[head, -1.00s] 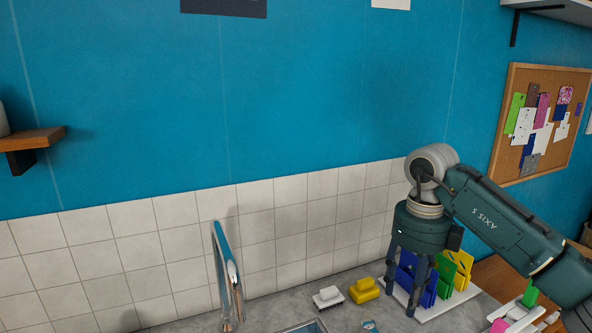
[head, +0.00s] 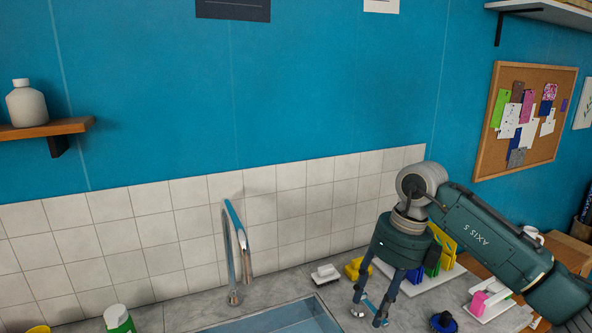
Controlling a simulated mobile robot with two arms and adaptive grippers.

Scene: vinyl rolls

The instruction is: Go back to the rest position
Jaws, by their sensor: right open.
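My right gripper (head: 369,314) hangs down over the grey counter (head: 268,286), to the right of the sink. It is dark green, with two fingers apart, pointing down and a little left. A small light blue item (head: 374,306) shows between the fingers; it looks behind them, and I cannot tell whether they touch it. My right arm comes in from the lower right. My left gripper is not in view.
A sink (head: 290,318) with a tall faucet (head: 232,258) is at the left. A white brush (head: 325,274) and a yellow one (head: 355,269) lie near the wall. A rack with coloured boards (head: 443,243) stands behind my arm. A wooden shelf (head: 40,129) is at far left.

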